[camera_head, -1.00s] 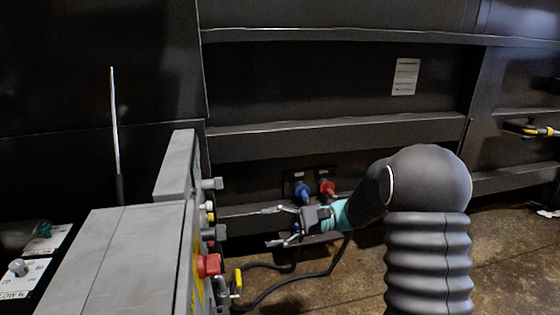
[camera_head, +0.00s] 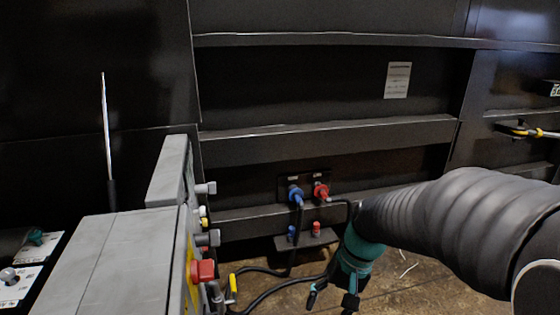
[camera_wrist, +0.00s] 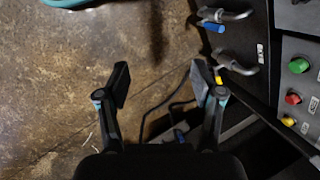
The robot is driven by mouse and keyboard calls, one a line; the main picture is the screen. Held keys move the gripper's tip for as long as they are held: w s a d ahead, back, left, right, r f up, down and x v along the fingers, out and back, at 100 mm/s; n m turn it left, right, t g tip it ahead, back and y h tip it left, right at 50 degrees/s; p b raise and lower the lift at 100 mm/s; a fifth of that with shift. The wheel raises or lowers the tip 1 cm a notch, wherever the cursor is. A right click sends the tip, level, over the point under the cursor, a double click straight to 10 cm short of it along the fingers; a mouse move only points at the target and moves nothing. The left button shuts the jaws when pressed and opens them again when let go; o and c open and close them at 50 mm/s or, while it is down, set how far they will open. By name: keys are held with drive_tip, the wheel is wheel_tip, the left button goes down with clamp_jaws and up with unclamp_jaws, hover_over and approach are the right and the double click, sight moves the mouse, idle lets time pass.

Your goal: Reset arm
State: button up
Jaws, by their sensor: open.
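My gripper (camera_head: 331,299) points down at the bottom of the head view, in front of the dark compactor wall (camera_head: 320,90). Its fingers are apart. In the wrist view the two spread fingers (camera_wrist: 160,80) have nothing between them but brown floor (camera_wrist: 60,110) and a dark cable behind. My arm comes in from the right edge of the head view.
The grey control box (camera_head: 100,265) with a red button (camera_head: 203,271) stands left of my gripper. A blue connector (camera_head: 296,195) and a red connector (camera_head: 321,192) sit on the wall. Black hoses (camera_head: 265,290) run near the floor. A yellow-black tool (camera_head: 522,130) is at right.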

drive_tip(key=s+d+r+n+t+h, duration=0.2)
drive_tip(key=s+d+r+t, duration=0.3)
drive_tip(key=s+r, duration=0.4)
drive_tip(key=shift+d+r+t+h, duration=0.25)
drive_tip(key=shift+r+t+h, duration=0.45)
drive_tip(key=shift+r+t, duration=0.25)
